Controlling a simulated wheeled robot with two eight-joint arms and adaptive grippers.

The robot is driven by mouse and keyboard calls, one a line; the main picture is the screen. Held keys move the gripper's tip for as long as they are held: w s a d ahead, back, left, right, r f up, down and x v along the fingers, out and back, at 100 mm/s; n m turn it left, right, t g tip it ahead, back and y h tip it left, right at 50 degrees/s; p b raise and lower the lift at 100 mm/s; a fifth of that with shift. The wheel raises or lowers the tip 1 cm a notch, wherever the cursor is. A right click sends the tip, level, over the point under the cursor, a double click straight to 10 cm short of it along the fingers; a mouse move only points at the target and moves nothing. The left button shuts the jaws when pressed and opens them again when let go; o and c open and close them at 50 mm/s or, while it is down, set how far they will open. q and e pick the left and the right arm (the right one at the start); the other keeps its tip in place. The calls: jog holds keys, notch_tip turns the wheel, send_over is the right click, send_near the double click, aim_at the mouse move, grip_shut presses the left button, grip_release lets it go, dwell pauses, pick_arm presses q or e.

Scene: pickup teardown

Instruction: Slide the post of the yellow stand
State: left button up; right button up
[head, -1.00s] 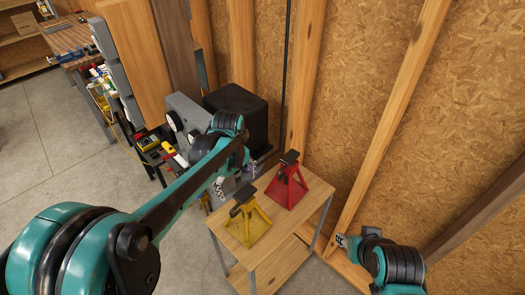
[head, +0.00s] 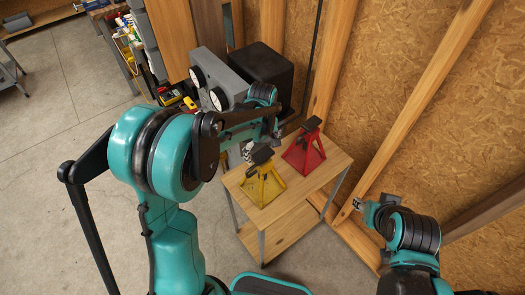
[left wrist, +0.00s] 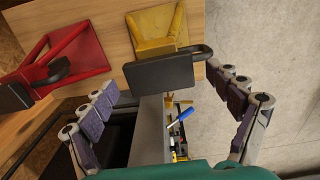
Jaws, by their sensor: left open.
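The yellow stand (head: 264,186) stands upright on the small wooden table (head: 312,186), with a dark saddle on top of its post. In the left wrist view the yellow stand (left wrist: 158,24) is at the top middle, its dark saddle (left wrist: 158,74) facing the camera. My left gripper (left wrist: 170,100) is open, its fingers spread to either side below the saddle, with nothing between them in contact. In the head view my left gripper (head: 248,150) is beside the stand's top, partly hidden by my arm. My right gripper (head: 358,204) is right of the table, small and unclear.
A red stand (head: 304,150) is on the same table, right of the yellow one; it also shows in the left wrist view (left wrist: 62,60). A black box (head: 262,72) and grey machine (head: 212,72) stand behind. Wooden wall studs rise close on the right.

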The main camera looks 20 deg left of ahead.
aim_at(262, 154)
pick_arm(q)
jog(key=c, duration=1.7)
notch_tip(262, 154, up, 9)
jog(key=p, duration=0.5)
jog(key=shift+w+r, duration=0.15)
jog(key=o, duration=1.5)
jog(key=shift+o, duration=1)
jog(key=shift+r, duration=0.1)
